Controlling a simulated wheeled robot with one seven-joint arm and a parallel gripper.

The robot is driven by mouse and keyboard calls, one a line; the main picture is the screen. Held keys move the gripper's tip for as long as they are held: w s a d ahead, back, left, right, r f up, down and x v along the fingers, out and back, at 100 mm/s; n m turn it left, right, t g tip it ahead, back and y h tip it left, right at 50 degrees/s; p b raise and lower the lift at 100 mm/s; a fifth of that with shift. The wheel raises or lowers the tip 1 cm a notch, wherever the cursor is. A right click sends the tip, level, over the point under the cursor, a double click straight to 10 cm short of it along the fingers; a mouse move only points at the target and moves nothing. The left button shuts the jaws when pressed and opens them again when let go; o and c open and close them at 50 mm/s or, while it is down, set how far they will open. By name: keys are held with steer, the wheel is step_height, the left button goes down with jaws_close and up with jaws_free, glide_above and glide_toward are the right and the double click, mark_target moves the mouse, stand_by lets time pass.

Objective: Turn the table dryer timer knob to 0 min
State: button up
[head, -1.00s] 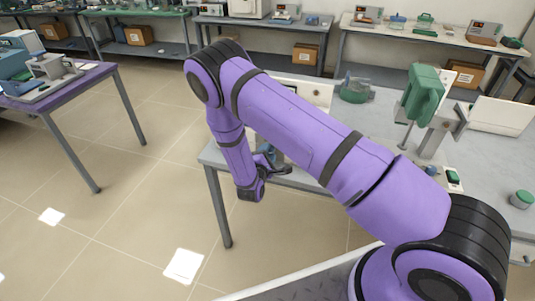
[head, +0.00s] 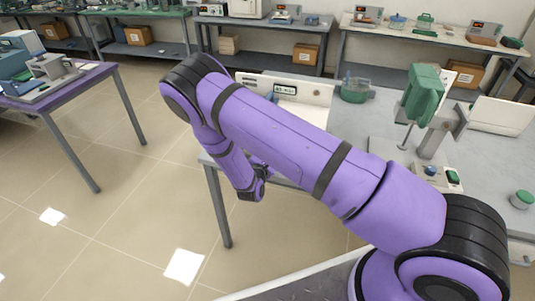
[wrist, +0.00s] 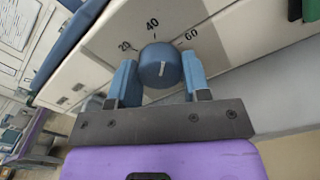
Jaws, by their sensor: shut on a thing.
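The timer knob (wrist: 157,57) is a round blue knob with a short white mark on its face. It sits on a pale panel (wrist: 95,70) printed with 20, 40 and 60 around it; no 0 is readable. In the wrist view my gripper (wrist: 160,70) has its two blue fingers on either side of the knob, shut on it. In the head view my gripper (head: 258,183) is at the left front edge of the grey table (head: 375,160); the knob is hidden there.
A white device with a small display (head: 286,90) stands behind my arm. A purple table (head: 75,88) stands at left, with open floor between.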

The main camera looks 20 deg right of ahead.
steer(key=n, duration=0.6)
steer(key=shift+n, duration=0.3)
steer(key=n, duration=1.2)
steer(key=shift+n, duration=0.3)
steer(key=n, duration=0.6)
steer(key=shift+f, duration=0.1)
steer(key=shift+n, duration=0.3)
steer(key=o, duration=0.9)
steer(key=shift+s+a, duration=0.1)
steer(key=shift+a, duration=0.05)
